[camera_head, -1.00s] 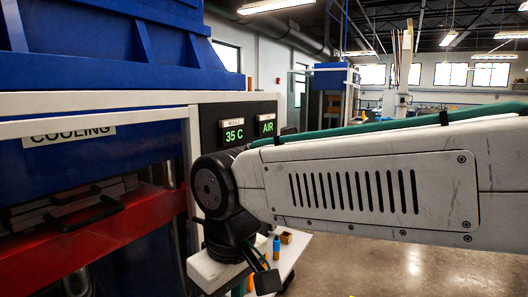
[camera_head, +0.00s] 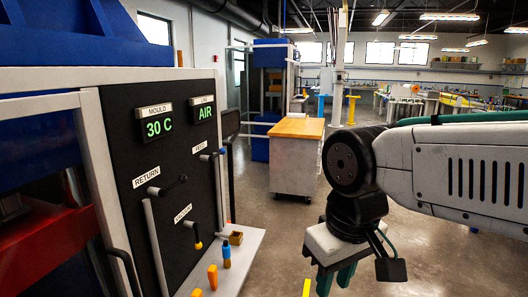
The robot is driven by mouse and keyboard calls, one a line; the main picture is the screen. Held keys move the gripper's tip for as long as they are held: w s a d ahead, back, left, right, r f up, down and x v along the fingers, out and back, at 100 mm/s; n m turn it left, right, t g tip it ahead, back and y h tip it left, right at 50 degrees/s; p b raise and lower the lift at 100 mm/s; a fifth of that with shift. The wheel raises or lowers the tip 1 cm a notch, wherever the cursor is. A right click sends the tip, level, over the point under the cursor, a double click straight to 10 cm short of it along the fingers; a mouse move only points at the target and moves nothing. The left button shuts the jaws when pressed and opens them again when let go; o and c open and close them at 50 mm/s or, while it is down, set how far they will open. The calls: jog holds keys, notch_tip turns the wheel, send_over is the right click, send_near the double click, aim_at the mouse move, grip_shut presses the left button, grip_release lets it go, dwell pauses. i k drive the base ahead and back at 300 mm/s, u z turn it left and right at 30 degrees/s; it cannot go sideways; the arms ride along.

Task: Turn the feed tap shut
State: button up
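The black control panel (camera_head: 150,110) stands at the left of the head view. The feed label (camera_head: 199,147) is at its right side, with a small dark tap lever (camera_head: 212,156) beside it pointing right. Its exact angle is hard to tell. My gripper (camera_head: 336,281) hangs to the right of the panel, well apart from the taps. Its teal fingers point down with a gap between them, and I see nothing held. The fingertips are near the bottom edge of the view.
A white ledge (camera_head: 245,248) with orange and blue pieces juts out below. A wood-topped cabinet (camera_head: 297,160) stands behind. Grey floor is clear around it.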

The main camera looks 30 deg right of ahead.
aim_at(222, 151)
jog(key=z, duration=0.05)
jog(key=k, duration=0.6)
jog(key=z, duration=0.75)
jog(key=i, duration=1.65)
jog(key=u, duration=0.65)
